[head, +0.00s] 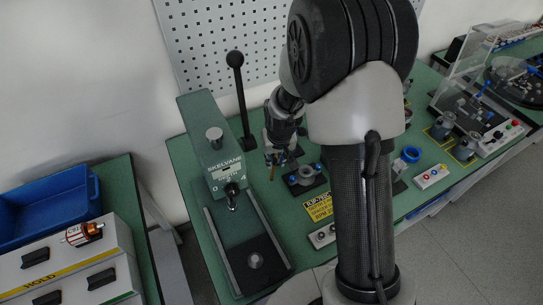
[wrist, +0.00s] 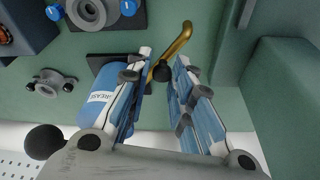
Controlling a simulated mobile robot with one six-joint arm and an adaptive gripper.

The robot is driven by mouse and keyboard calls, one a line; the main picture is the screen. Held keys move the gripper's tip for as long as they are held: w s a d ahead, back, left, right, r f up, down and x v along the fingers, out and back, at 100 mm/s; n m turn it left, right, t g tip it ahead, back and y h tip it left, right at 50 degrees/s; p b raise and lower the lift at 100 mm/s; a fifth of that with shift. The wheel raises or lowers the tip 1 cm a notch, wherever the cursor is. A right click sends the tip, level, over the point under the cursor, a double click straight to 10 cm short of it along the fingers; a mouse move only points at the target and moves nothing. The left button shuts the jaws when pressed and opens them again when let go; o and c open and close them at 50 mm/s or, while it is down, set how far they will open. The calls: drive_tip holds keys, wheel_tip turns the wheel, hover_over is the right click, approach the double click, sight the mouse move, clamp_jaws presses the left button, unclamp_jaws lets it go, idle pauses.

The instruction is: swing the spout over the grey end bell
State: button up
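In the wrist view a curved brass spout (wrist: 183,38) rises beside a blue can marked GREASE (wrist: 101,98). A black knob (wrist: 162,71) sits by the spout's lower part. My gripper (wrist: 164,58) is open, with one finger on each side of the spout and knob; I cannot tell if either touches. A grey round part (wrist: 88,11) sits on a dark block with blue knobs at the top left. A smaller grey flanged part (wrist: 50,84) lies below it. I cannot tell which is the end bell. In the head view my gripper (head: 279,155) is above the bench, left of the blue-knobbed block (head: 304,180).
A green arbor press (head: 214,150) with a black lever (head: 238,95) stands left of my gripper. A pegboard (head: 215,45) is behind the bench. A blue ring (head: 410,154) and a button box (head: 432,177) are right of my arm.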

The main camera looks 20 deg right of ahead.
drive_tip(key=w+d+b, duration=0.1)
drive_tip(key=d, duration=0.6)
drive_tip(key=shift+w+d, duration=0.15)
drive_tip(key=shift+d, duration=0.25)
idle(0.6)
drive_tip(key=shift+a+r, duration=0.1)
idle(0.4)
drive_tip(key=shift+o, duration=1)
drive_tip(key=shift+a, duration=0.1)
drive_tip(key=shift+r, duration=0.1)
